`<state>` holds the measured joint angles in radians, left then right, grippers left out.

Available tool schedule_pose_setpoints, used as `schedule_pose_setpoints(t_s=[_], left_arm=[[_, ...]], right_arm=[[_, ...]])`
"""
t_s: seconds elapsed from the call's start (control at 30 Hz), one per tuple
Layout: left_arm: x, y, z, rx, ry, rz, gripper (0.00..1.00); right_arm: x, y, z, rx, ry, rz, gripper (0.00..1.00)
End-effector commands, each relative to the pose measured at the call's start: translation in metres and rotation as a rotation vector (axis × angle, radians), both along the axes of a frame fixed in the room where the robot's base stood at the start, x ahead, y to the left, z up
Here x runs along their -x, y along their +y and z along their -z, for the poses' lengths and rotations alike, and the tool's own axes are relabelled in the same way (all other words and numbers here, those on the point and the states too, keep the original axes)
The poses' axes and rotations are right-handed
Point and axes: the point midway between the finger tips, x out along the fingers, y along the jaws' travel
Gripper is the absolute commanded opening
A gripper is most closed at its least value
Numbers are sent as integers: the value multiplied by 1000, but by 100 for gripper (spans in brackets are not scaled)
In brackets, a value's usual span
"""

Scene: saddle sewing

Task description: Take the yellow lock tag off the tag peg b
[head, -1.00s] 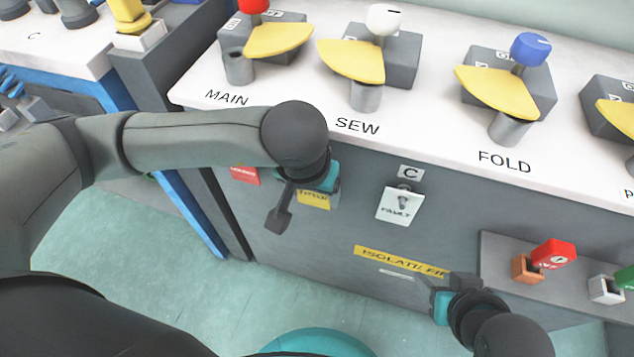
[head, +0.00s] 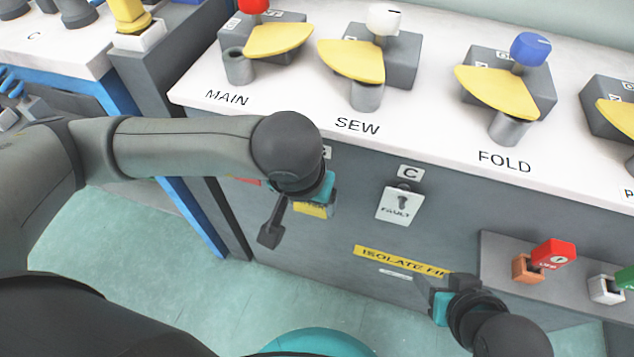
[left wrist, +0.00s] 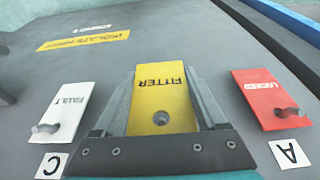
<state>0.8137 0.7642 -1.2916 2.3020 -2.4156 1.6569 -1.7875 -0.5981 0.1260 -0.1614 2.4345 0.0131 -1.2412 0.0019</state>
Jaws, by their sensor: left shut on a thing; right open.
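The yellow lock tag (left wrist: 158,97), lettered FITTER, is between the two fingers of my left gripper (left wrist: 162,82), which is shut on it. In the left wrist view its hole shows dark, with no peg seen through it. In the head view part of the yellow tag (head: 313,211) shows below my left gripper (head: 322,203), in front of the grey panel. Tag peg b is hidden behind my gripper; only the edge of a white label (head: 327,152) shows above. My right gripper (head: 440,285) is open and empty, low in front of the panel.
A white FAULT tag (head: 400,207) hangs on its peg under label C (head: 410,172). A red tag (left wrist: 270,98) hangs on the peg by label A (left wrist: 289,154). A shelf (head: 497,262) with a red-handled item (head: 553,254) juts out at right.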

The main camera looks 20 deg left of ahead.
Motion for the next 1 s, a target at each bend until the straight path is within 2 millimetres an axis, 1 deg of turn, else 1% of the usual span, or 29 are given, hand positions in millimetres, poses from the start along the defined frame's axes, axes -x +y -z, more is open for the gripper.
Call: schedule_pose_setpoints(t_s=[0.77, 1.0], left_arm=[[40, 1, -2, 0, 0, 1, 34], [52, 2, -3, 0, 1, 1, 34]], right_arm=[[-1, -1, 6, 1, -4, 0, 50], [-1, -1, 3, 1, -4, 0, 50]])
